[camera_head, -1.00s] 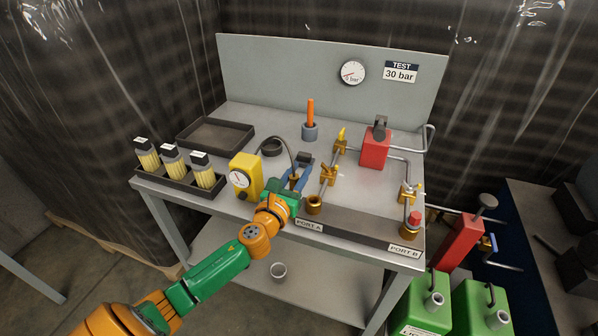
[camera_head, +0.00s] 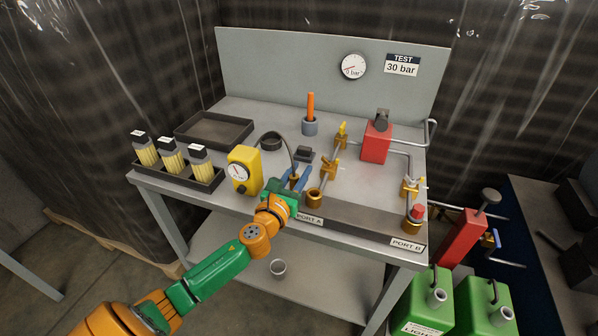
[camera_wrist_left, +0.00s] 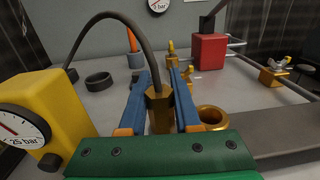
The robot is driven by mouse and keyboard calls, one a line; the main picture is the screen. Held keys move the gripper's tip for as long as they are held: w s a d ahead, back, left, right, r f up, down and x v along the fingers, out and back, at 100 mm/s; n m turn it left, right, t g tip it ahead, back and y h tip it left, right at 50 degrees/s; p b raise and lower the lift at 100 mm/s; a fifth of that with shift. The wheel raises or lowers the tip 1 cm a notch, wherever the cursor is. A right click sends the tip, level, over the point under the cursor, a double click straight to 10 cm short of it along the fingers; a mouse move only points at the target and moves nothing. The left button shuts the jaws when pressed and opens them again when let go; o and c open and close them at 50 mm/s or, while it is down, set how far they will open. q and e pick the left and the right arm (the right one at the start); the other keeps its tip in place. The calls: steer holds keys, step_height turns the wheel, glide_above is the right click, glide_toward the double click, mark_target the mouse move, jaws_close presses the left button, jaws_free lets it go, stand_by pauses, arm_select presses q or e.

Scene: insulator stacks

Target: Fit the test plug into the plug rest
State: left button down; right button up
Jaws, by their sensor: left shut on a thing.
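My left gripper (camera_head: 296,180) is shut on the test plug, a brass hexagonal fitting (camera_wrist_left: 158,108) with a dark hose rising from its top. The plug is upright between the blue fingers; its lower end is hidden behind the green gripper body in the left wrist view. The hose arcs towards the yellow gauge box (camera_head: 243,171). The plug is just left of the open brass socket (camera_head: 314,196) by the PORT A label. No label marks the plug rest; a dark ring (camera_head: 271,141) and a small dark block (camera_head: 305,154) stand behind the gripper. My right gripper is out of view.
A rack (camera_head: 178,178) with several yellow cartridges and an empty dark tray (camera_head: 214,132) are at left. A grey cup (camera_head: 310,126) holds an orange-handled tool. Brass valves, pipes and a red block (camera_head: 377,142) fill the right side. The front-right bench edge carries a PORT B label.

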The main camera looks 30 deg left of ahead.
arm_select(q)
steer(key=shift+f+b, duration=0.75)
steer(key=shift+f, duration=0.15)
steer(key=c, duration=0.8)
jaws_free()
steer(key=shift+o, duration=1.3)
steer(key=shift+a, duration=0.1)
steer(key=shift+s+a, duration=0.1)
